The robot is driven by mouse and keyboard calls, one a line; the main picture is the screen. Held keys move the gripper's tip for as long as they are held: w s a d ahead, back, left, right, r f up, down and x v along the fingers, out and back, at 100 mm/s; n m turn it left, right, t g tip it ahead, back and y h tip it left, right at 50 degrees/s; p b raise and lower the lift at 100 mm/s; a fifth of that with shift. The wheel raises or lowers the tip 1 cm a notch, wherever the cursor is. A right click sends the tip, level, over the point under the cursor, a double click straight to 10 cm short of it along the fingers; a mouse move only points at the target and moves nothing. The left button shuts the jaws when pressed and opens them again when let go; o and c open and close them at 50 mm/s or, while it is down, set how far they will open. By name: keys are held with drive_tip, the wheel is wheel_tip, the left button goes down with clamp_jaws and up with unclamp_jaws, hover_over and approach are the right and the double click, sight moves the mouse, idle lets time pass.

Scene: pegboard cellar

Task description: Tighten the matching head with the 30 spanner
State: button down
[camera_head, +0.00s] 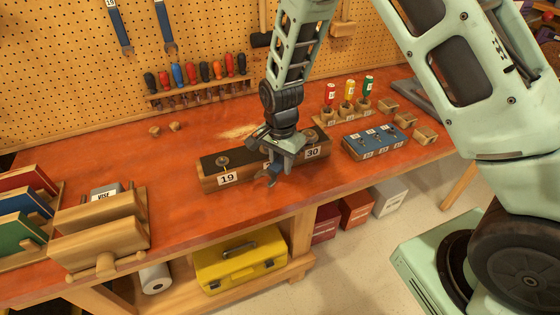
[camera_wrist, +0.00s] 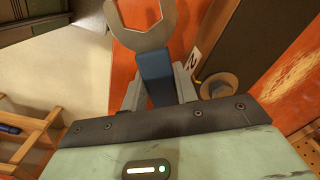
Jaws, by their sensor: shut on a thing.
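My gripper (camera_head: 282,152) is shut on a spanner (camera_wrist: 150,60) with a blue handle and a grey open-ended jaw. In the head view the spanner's jaw (camera_head: 271,177) hangs at the front of a wooden block (camera_head: 245,178), below my gripper. No size number shows on the held spanner. The block has a dark top and labels 19 (camera_head: 228,178) on the left and 30 (camera_head: 312,153) on the right. A bolt head (camera_head: 222,160) stands above the 19. The wrist view shows a bolt head (camera_wrist: 218,86) beside the handle, apart from the spanner's jaw.
Two spanners (camera_head: 165,30) hang on the pegboard at the back left. A rack of screwdrivers (camera_head: 198,88) is on the back wall. A blue socket block (camera_head: 372,141) stands to the right. A wooden vise (camera_head: 100,232) is at the front left.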

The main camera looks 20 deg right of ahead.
drive_tip(key=shift+r+p, duration=2.85)
drive_tip(key=shift+r, duration=0.8)
drive_tip(key=c, duration=1.8)
unclamp_jaws()
clamp_jaws()
